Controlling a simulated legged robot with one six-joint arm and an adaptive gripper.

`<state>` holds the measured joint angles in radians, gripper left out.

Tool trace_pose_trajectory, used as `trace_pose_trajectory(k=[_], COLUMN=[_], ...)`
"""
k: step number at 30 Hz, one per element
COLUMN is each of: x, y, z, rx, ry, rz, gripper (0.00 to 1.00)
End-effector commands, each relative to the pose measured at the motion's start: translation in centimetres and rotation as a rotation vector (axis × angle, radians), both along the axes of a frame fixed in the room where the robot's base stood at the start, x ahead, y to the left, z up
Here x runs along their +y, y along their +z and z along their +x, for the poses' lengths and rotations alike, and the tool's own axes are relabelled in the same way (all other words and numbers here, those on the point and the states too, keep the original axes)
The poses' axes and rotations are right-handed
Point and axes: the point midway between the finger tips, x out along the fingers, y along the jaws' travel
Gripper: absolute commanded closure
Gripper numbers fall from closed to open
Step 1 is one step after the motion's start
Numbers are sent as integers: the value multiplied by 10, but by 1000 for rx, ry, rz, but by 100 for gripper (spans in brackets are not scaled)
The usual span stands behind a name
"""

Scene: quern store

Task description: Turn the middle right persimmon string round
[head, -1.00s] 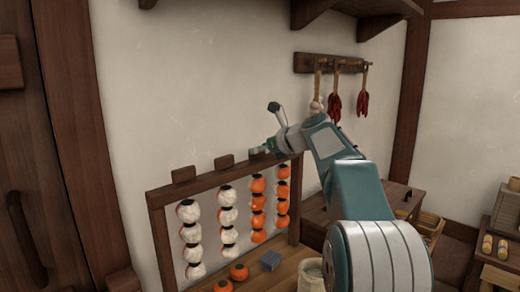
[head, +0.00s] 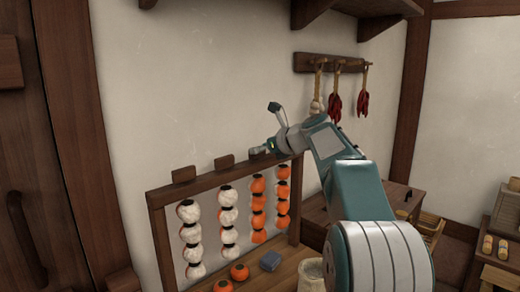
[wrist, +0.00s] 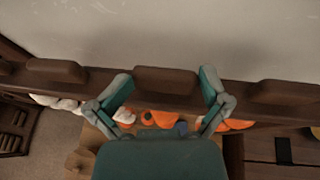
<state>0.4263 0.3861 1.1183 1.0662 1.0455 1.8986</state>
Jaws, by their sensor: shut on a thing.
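The middle right persimmon string (head: 257,208) hangs third from the left in the wooden rack (head: 158,196) and shows its orange side in the head view. A wooden block stands on the top rail above it. In the wrist view this block (wrist: 165,80) lies in line with the rail, with one finger of my gripper (wrist: 167,78) at each end. My gripper (head: 266,148) is shut on this block. Orange fruit (wrist: 160,116) shows below the rail, partly hidden by my gripper's body.
Two strings at left, the outer (head: 190,240) and inner (head: 228,215), show white; the far right string (head: 282,195) shows orange. Loose persimmons (head: 239,272), a blue-grey block (head: 270,261) and a pale pot (head: 311,272) stand on the bench. Chilies (head: 335,105) hang behind my arm.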

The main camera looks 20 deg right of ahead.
Motion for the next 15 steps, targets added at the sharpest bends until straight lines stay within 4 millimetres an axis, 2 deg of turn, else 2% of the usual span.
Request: trace_pose_trajectory(k=[1, 2, 3, 10, 15], x=[1, 1, 1, 3, -1], y=[-10, -10, -10, -6, -3], z=[6, 6, 6, 7, -3], rx=[10, 10, 10, 8, 10], ry=[-6, -6, -6, 1, -1], rz=[5, 5, 5, 2, 3], gripper=[52, 52, 0, 0, 0])
